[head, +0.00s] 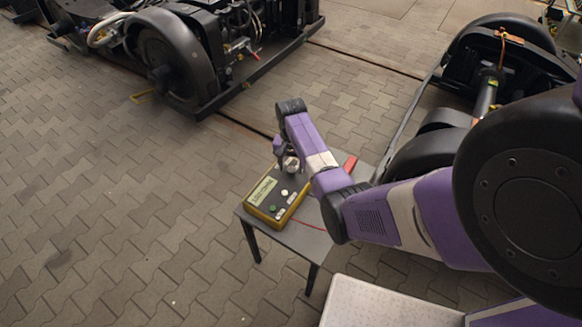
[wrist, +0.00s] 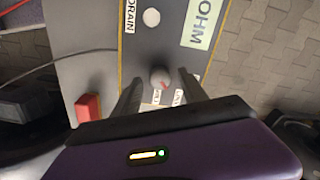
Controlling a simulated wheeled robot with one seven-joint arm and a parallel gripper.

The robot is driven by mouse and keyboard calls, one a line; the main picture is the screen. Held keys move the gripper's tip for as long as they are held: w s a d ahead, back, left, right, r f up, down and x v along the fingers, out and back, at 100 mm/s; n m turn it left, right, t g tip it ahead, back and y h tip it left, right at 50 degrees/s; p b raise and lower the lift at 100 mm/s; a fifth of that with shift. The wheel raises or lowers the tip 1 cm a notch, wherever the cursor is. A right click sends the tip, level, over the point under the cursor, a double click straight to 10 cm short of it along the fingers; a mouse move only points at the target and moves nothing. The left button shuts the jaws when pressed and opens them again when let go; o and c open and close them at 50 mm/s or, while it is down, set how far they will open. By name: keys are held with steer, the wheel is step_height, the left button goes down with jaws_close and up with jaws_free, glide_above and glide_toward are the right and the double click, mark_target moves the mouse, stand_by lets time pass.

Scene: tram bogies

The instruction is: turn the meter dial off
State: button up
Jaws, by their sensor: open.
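The meter (head: 270,212) is a yellow-edged box with a dark face and a pale display, lying on a small grey table. In the wrist view its face (wrist: 172,50) shows a label reading OHM and a DRAIN label. My gripper (wrist: 158,82) is open, with one finger on each side of the dial. I cannot tell whether the fingers touch it. In the head view my gripper (head: 285,157) is over the meter's far end.
The grey table (head: 307,238) is small. A red block (head: 350,166) lies on it beside the meter; it also shows in the wrist view (wrist: 88,107). A red cable (head: 308,224) runs off the meter's right. Tram bogies (head: 190,50) stand behind and right. Paving at left is clear.

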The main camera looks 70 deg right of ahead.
steer(key=shift+f, duration=0.3)
jaws_close()
steer(key=shift+n, duration=0.3)
steer(key=n+p, duration=0.1)
steer(key=n, duration=0.2)
steer(key=shift+r+n+p, duration=0.1)
steer(key=shift+n+p, duration=0.2)
steer(key=shift+p, duration=0.1)
steer(key=shift+n+p, duration=0.6)
steer(key=shift+n, duration=1.8)
